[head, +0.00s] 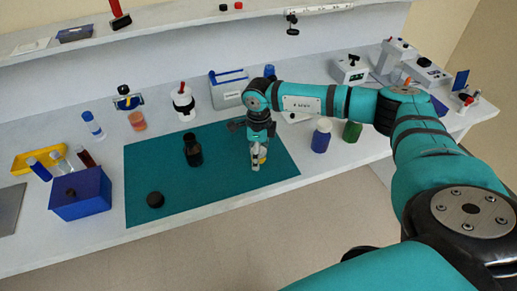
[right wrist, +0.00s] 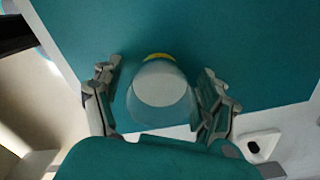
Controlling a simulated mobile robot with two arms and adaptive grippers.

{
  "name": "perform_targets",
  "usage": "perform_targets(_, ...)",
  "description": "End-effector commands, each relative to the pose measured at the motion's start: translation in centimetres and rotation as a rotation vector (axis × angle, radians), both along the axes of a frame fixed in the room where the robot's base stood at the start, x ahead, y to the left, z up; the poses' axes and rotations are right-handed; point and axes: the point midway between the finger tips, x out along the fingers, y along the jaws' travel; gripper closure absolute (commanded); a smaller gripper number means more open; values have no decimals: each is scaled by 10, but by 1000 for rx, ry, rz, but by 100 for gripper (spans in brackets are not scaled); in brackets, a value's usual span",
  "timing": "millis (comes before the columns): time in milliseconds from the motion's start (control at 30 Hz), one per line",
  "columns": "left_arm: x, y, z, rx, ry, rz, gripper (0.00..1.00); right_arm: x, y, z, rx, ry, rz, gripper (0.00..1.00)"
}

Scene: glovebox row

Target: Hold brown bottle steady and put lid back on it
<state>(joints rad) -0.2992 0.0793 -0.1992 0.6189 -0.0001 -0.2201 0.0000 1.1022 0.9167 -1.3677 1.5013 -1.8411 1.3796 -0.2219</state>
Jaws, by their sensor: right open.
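The brown bottle (head: 193,150) stands upright on the teal mat (head: 220,190), its neck pointing up. A round black lid (head: 155,199) lies apart from it, near the mat's front left edge. My right gripper (head: 256,163) points down over the right part of the mat, to the right of the brown bottle. In the right wrist view my right gripper (right wrist: 160,78) is open, with its fingers on either side of a clear, pale-filled container (right wrist: 160,88) with a yellow edge. In the head view this container is mostly hidden behind the gripper. My left gripper is not in view.
A blue box (head: 80,195), yellow tray (head: 38,158) and small bottles stand left of the mat. A white-and-black bottle (head: 184,103) and orange-filled jar (head: 137,120) stand behind it. Blue (head: 321,136) and green (head: 352,131) bottles stand right. The mat's front middle is clear.

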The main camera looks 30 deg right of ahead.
Motion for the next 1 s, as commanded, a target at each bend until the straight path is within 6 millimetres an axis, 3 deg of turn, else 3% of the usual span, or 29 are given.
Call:
perform_targets(167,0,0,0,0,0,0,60,0,0,0,0,0,0,25)
perform_targets(567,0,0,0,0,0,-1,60,0,0,0,0,0,0,75)
perform_targets(1000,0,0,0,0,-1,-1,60,0,0,1,0,0,-1,77)
